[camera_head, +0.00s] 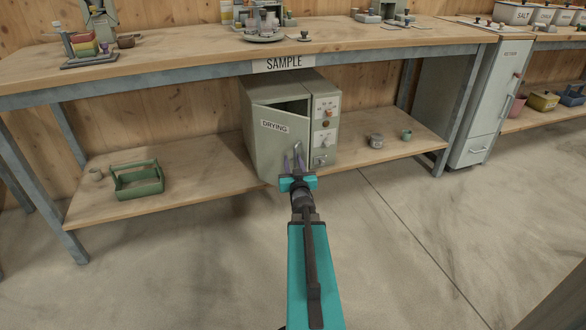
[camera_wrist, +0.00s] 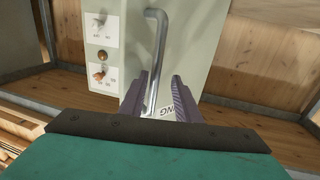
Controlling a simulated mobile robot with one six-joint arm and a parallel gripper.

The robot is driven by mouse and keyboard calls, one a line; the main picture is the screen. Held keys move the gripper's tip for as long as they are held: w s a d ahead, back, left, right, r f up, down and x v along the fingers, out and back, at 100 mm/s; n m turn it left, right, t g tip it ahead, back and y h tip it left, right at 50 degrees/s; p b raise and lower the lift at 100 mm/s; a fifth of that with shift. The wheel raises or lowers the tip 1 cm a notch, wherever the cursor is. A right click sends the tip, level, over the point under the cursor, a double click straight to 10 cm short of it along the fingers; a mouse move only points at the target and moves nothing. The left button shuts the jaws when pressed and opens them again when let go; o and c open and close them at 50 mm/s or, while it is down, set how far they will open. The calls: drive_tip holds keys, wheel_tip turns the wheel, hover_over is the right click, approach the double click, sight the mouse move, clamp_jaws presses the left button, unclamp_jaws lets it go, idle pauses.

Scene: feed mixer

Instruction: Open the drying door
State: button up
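The grey-green drying cabinet (camera_head: 260,88) stands on the lower shelf under the SAMPLE bench. Its door (camera_head: 270,148), labelled DRYING, is ajar, with a dark gap along its top edge. In the wrist view the door (camera_wrist: 205,60) bears a grey bar handle (camera_wrist: 158,60). My gripper (camera_head: 294,160) is at the door's lower right side, by the handle. In the wrist view my gripper's two fingers (camera_wrist: 158,88) are apart, one on each side of the handle's end, with visible space around the bar. Whether a finger touches the bar cannot be told.
A control panel (camera_head: 326,125) with knobs is right of the door. A green caddy (camera_head: 138,180) stands on the shelf to the left, and small pots (camera_head: 376,141) to the right. The bench top (camera_head: 190,50) overhangs the cabinet. The floor (camera_head: 190,260) in front is clear.

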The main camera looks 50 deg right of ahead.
drive_tip(key=shift+a, duration=0.1)
drive_tip(key=p+v, duration=1.3)
drive_tip(key=p, duration=0.4)
drive_tip(key=shift+a, duration=0.3)
idle(0.8)
drive_tip(key=shift+s, duration=0.1)
